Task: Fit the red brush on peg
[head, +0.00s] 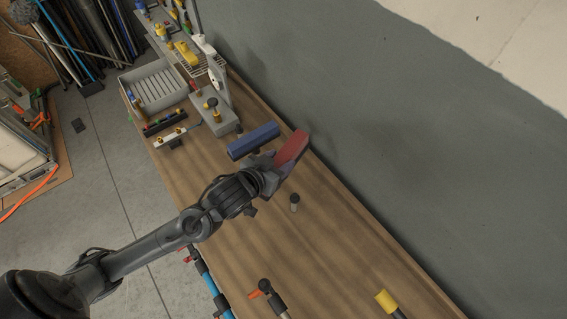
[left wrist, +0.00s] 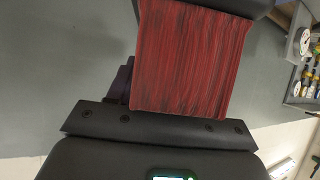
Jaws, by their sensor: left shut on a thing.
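The red brush (head: 291,148) is held by my left gripper (head: 279,164) over the wooden bench, near the grey wall. In the left wrist view the red brush (left wrist: 190,58) fills the space between the two dark fingers (left wrist: 185,65), with its red bristles showing. A short upright peg (head: 294,202) with a dark top stands on the bench, a little below and right of the gripper in the head view, apart from the brush. A dark blue block-shaped brush (head: 253,141) lies just left of the red one. My right gripper is not in view.
The wooden bench (head: 330,235) has free room right of the peg. A yellow-ended tool (head: 386,300) and an orange-handled valve (head: 263,288) are at the front. A grey tray (head: 125,76) and a grey block fixture (head: 214,117) stand at the far end.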

